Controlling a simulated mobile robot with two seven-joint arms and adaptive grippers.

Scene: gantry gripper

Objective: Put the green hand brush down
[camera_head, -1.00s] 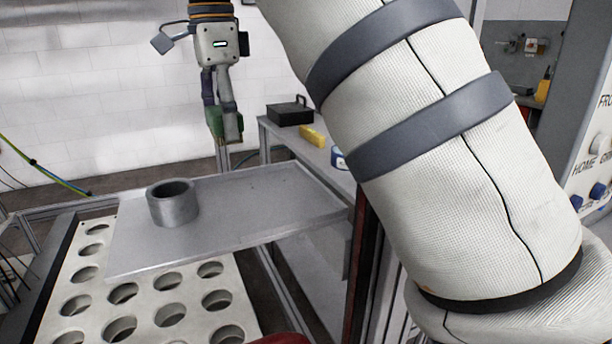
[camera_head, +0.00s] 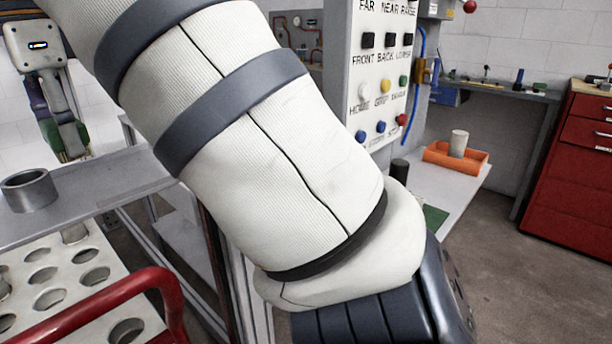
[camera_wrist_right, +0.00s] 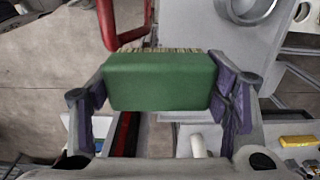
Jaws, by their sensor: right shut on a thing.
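The green hand brush (camera_wrist_right: 160,82) is between the two purple-padded fingers of my right gripper (camera_wrist_right: 165,95) in the right wrist view. Pale bristles show along its far edge. In the head view my right gripper (camera_head: 62,125) hangs at the left, shut on the brush (camera_head: 72,138), which is partly hidden by the fingers. The brush is held in the air beyond the grey metal tray table (camera_head: 110,182). My left gripper is not in view.
A grey metal ring (camera_head: 30,192) stands on the tray table, beside a white plate with round holes (camera_head: 55,262). A red rail (camera_head: 110,300) is in front. A control panel (camera_head: 378,75), an orange tray (camera_head: 440,162) and a red cabinet (camera_head: 575,180) stand to the right.

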